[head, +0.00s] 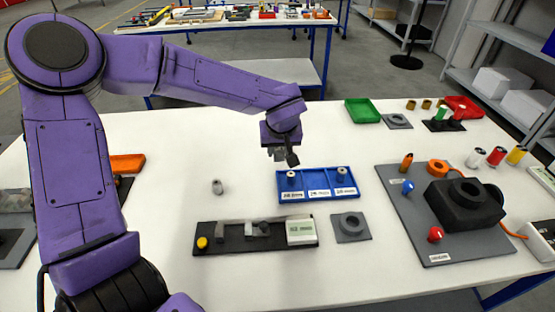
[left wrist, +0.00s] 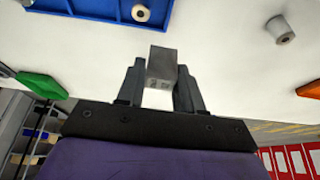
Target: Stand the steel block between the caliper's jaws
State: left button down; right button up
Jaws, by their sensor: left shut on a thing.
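My left gripper (head: 285,156) hangs over the table just behind the blue tray. In the left wrist view, my left gripper (left wrist: 160,92) is shut on the steel block (left wrist: 163,60), a small grey block held between both fingertips. Its far end sticks out past the fingers, and marks on its near face are too small to read. The caliper (head: 275,243) lies at the front middle of the table on a black base, with grey jaws, a yellow knob at its left and a pale display box at its right. The gripper and block are behind and above it, apart from it. My right gripper is not in view.
The blue tray (head: 318,198) has labelled compartments holding small cylinders. A grey cylinder (head: 217,187) stands left of it. A grey plate with a ring (head: 351,227) lies right of the caliper. A grey board with a black fixture (head: 464,205) fills the right. The table's middle left is mostly free.

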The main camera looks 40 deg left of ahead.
pick_arm(q)
jog(key=x, duration=0.3)
jog(key=w+x, duration=0.1)
jog(key=x, duration=0.5)
jog(key=shift+w+a, duration=0.3)
jog(key=shift+w, duration=0.2)
jog(key=shift+f, duration=0.4)
jog(key=shift+f, duration=0.1)
jog(key=c, duration=0.7)
grip_release()
jog(key=shift+c, duration=0.2)
